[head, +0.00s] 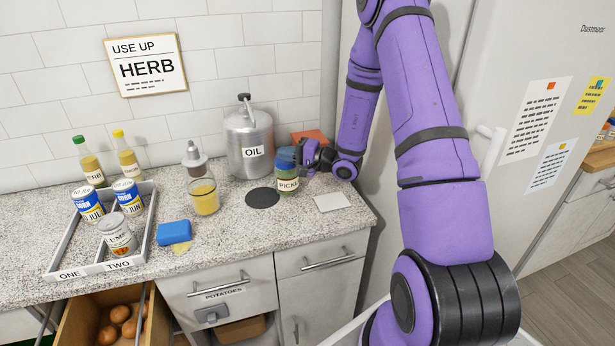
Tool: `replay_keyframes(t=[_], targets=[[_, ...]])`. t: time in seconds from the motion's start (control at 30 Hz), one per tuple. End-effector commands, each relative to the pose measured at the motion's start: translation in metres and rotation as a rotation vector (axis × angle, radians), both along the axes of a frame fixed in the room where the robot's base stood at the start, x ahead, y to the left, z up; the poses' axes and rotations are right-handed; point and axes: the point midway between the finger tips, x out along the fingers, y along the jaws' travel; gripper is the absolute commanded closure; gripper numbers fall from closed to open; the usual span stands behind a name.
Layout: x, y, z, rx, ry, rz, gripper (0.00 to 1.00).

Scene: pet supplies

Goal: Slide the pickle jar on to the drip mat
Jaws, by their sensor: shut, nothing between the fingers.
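The pickle jar (288,182) stands upright on the speckled counter, with a blue lid, greenish contents and a label reading "PICKL". A dark round mat (262,198), which looks like the drip mat, lies flat just left of the jar. The jar stands beside the mat, by its right edge. My gripper (304,158) is shut and empty at the right side of the jar, close to its upper part. I cannot tell whether it touches the jar. The fingertips are partly hidden by the jar.
A metal oil can (249,143) stands behind the mat. A mustard-coloured jar (205,197) and blue sponge (174,233) are to the left, with a divided tray (60,262) of cans beyond. A pale square (332,203) lies right of the jar. An open drawer (85,318) holds onions.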

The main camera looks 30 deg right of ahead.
Motion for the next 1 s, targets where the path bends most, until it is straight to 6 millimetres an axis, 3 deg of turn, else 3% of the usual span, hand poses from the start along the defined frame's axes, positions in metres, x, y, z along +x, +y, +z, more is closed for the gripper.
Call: replay_keyframes(t=[0.4,1.0], targets=[[-0.01,-0.079,0.0,-0.001,0.0,-0.003,1.0],[-0.011,-0.078,-0.093,0.0,0.003,0.0,1.0]])
